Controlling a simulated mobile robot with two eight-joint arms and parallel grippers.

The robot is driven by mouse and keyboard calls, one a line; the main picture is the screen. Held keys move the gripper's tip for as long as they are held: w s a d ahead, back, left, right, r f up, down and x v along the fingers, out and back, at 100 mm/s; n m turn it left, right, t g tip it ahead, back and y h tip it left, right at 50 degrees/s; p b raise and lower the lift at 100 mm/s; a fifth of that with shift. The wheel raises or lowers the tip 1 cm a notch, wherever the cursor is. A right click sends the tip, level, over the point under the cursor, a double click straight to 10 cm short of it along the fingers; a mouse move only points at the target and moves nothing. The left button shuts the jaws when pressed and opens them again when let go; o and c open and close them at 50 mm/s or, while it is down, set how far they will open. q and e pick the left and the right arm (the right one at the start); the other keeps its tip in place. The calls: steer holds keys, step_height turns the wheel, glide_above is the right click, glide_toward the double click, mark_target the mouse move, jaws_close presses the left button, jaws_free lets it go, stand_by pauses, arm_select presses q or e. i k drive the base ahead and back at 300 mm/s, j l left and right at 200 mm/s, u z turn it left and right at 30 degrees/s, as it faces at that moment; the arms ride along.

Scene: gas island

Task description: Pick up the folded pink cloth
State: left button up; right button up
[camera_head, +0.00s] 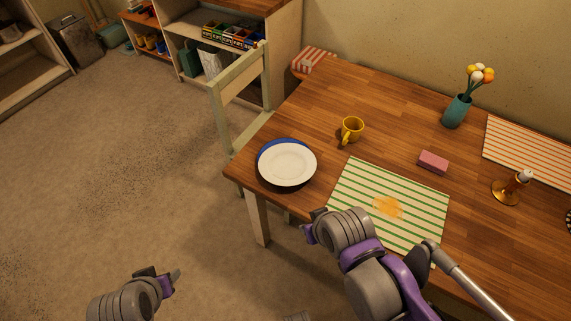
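A small pink block-shaped thing (433,161), which fits the folded pink cloth, lies flat on the wooden table (395,110), right of the yellow mug. From here I cannot make out its folds. My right gripper (311,226) is by the table's front edge, near the lower left corner of the green-striped placemat, well short of the pink thing. My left gripper (168,280) is low over the floor at the left, away from the table. Neither gripper appears to hold anything. Their finger gaps are not clear.
A green-striped placemat (352,186) with an orange stain lies at the table's front. A white plate (287,163) on a blue one, a yellow mug (352,129), a teal flower vase (456,112) and a brass candlestick (508,192) stand around. A pale green chair (226,119) is at the left end.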

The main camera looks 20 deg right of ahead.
mark_target(434, 163)
steer(key=z, duration=2.1)
